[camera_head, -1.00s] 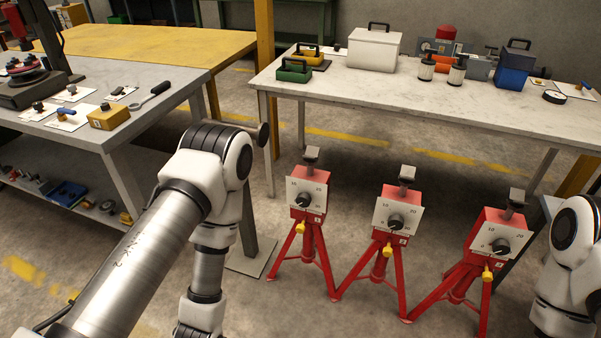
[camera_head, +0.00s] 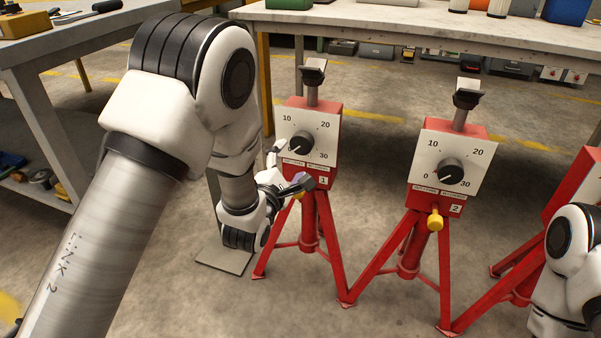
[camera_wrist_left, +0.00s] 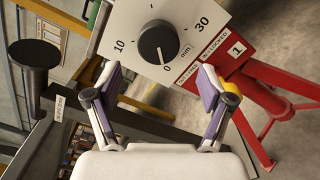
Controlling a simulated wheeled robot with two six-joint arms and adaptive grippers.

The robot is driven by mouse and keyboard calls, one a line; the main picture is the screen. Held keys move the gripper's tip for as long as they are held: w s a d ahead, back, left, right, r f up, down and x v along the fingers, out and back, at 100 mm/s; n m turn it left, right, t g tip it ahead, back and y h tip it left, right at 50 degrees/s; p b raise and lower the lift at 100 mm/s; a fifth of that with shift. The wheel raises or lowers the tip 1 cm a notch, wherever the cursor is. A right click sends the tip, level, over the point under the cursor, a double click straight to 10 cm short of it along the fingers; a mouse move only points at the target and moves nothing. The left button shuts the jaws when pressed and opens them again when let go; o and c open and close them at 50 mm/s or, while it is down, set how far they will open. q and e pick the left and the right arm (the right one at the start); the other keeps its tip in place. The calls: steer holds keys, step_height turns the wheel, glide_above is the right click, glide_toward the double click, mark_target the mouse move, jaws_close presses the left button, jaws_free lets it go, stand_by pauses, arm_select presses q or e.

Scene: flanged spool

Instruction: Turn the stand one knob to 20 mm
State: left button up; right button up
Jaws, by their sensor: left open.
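Stand one (camera_head: 316,210) is a red tripod with a white dial plate, a "1" label and a black knob (camera_head: 301,143). The knob also shows large in the left wrist view (camera_wrist_left: 157,42), its white mark pointing at 0. My left gripper (camera_head: 288,167) is in front of the plate's lower left. In the wrist view its two purple-padded fingers (camera_wrist_left: 160,88) are spread apart and empty, with the knob ahead between them, apparently not touched. A yellow part (camera_wrist_left: 231,90) of the stand is partly behind one finger. My right gripper is not in view.
A third red stand (camera_head: 570,190) is partly cut off at the right edge. A long table (camera_head: 400,28) is behind the stands. Bare floor lies in front.

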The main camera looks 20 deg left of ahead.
mark_target(299, 146)
arm_select(q)
steer(key=w+b, duration=0.2)
steer(key=w, duration=0.5)
steer(key=shift+d, duration=0.15)
steer(key=shift+w+r, duration=0.15)
steer(key=shift+w, duration=0.15)
steer(key=c, duration=1.2)
